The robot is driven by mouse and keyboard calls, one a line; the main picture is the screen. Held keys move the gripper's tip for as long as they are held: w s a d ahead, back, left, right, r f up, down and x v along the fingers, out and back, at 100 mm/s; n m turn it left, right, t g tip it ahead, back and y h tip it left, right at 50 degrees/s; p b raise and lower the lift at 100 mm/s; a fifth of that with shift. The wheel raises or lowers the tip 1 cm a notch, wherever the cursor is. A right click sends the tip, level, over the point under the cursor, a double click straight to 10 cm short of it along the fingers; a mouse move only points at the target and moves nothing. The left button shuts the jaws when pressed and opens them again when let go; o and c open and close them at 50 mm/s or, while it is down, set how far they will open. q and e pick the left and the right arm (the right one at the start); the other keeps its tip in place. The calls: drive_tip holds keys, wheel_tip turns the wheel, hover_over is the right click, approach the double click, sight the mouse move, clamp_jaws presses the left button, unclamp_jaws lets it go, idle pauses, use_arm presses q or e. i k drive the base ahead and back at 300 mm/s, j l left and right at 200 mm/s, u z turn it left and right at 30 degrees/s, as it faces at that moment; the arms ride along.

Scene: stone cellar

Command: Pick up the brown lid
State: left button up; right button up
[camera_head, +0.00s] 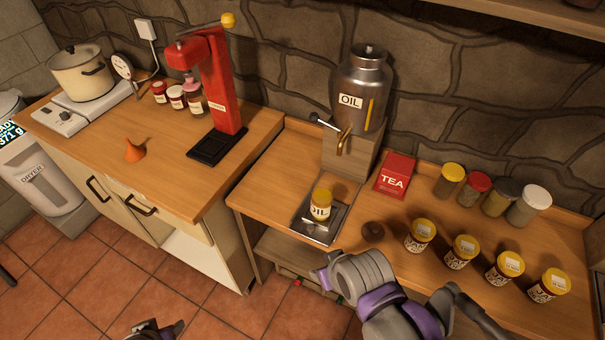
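The brown lid (373,231) is a small dark round piece lying on the right wooden counter. It sits just right of the metal drip tray and left of the row of yellow-lidded jars. My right gripper (462,308) is low at the right, in front of the counter's near edge and below the jars. It is apart from the lid, and its fingertips are not clear. My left gripper (152,330) is at the bottom edge over the floor, mostly cut off and far from the lid. Nothing shows in either gripper.
An OIL jar (321,205) stands on the drip tray (319,228) under the oil dispenser (361,90). A red press (212,80) stands on the left counter.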

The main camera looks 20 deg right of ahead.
sight(372, 232)
drive_tip(key=z, duration=1.6)
drive_tip(key=i+l, duration=0.4)
drive_tip(key=l, duration=0.2)
